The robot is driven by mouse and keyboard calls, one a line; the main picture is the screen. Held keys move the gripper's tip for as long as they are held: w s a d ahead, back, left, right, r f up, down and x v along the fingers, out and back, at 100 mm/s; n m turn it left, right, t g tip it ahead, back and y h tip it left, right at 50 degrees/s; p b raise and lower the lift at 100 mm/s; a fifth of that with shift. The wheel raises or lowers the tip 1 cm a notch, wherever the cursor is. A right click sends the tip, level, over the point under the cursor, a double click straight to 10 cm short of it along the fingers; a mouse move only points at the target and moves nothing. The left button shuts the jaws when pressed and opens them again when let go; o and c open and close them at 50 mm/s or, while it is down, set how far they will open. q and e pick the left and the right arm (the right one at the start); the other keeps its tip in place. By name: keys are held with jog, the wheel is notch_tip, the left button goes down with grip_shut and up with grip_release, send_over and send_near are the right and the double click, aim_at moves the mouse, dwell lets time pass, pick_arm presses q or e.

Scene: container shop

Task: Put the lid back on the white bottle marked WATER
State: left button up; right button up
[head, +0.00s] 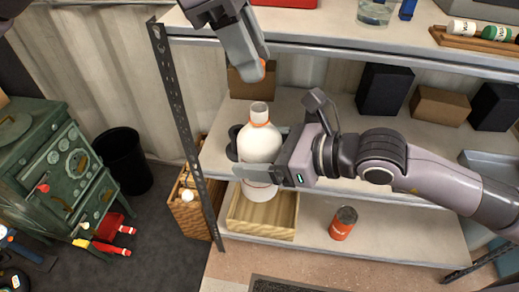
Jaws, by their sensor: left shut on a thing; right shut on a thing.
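The white bottle (260,143) has a bare pale neck with an orange ring at its base. It stands roughly upright in front of the shelves; no WATER marking can be read from here. My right gripper (264,162) is shut on the bottle's body from the right, hiding part of it. My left gripper (258,68) is above the bottle, pointing down, apart from the neck. It is shut on a small orange thing, probably the lid (263,65), mostly hidden by the fingers.
A metal shelf rack (176,100) stands behind the bottle. A wooden tray (240,221) and an orange can (343,222) are on its lower shelf. Dark boxes (384,90) are on the middle shelf. A black bin (122,160) and green stove-like unit (55,160) stand left.

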aim_at(266, 113)
pick_arm(q)
jog(key=shift+s+d+r, duration=0.15)
jog(key=shift+d+r, duration=0.1)
jog(key=shift+r, duration=0.1)
notch_tip(266, 113, down, 4)
jog(key=shift+f, duration=0.1)
dwell(0.5)
jog(key=shift+d, duration=0.15)
dwell(0.6)
jog(key=shift+f, duration=0.75)
jog(key=shift+f, duration=0.55)
